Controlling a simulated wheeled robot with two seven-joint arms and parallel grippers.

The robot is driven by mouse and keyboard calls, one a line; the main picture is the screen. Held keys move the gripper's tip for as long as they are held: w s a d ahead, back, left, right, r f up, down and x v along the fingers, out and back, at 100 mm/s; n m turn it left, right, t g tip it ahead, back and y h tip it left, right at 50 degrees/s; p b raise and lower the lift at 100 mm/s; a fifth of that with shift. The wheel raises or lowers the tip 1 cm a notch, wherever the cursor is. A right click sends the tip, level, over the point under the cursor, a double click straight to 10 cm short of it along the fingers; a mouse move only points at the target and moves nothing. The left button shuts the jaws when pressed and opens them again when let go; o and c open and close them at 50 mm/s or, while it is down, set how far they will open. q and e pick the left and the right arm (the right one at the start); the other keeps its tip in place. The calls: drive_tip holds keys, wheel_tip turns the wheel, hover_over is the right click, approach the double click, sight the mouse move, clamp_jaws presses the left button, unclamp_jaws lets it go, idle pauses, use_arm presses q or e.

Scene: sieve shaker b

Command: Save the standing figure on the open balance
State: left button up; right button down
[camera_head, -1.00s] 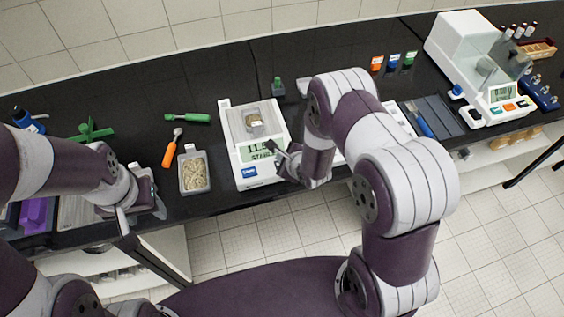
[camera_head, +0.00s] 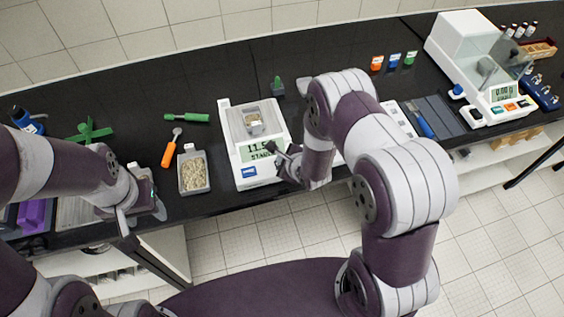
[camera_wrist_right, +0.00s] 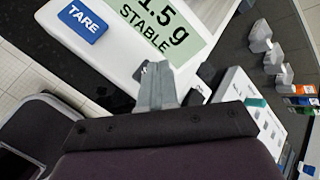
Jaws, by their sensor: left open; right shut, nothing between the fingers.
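The open balance (camera_head: 226,125) is white and stands mid-bench with a clear-walled pan holding a small tan sample (camera_head: 255,128). Its green display (camera_head: 252,152) shows about 11.5 and STABLE; in the right wrist view the display (camera_wrist_right: 165,22) shows "1.5 g STABLE", partly cut off. A blue TARE key (camera_wrist_right: 82,20) is at the front left corner. My right gripper (camera_head: 271,148) is shut and empty at the balance's front right. In the wrist view its fingertips (camera_wrist_right: 155,72) cover most of a dark key; contact cannot be told. My left gripper (camera_head: 142,217) is open over the bench's front edge.
A tray of pale granules (camera_head: 194,172), an orange-handled spoon (camera_head: 168,155) and a green-handled tool (camera_head: 187,117) lie left of the balance. An enclosed balance (camera_head: 468,50) stands at the far right. My right arm hides bench right of the open balance.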

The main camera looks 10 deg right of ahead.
drive_tip(key=shift+f, duration=0.4)
idle(0.5)
drive_tip(key=shift+r+p, duration=0.5)
drive_tip(key=shift+r, duration=0.4)
wheel_tip(320, 180, up, 5)
drive_tip(key=p, duration=0.4)
idle(0.6)
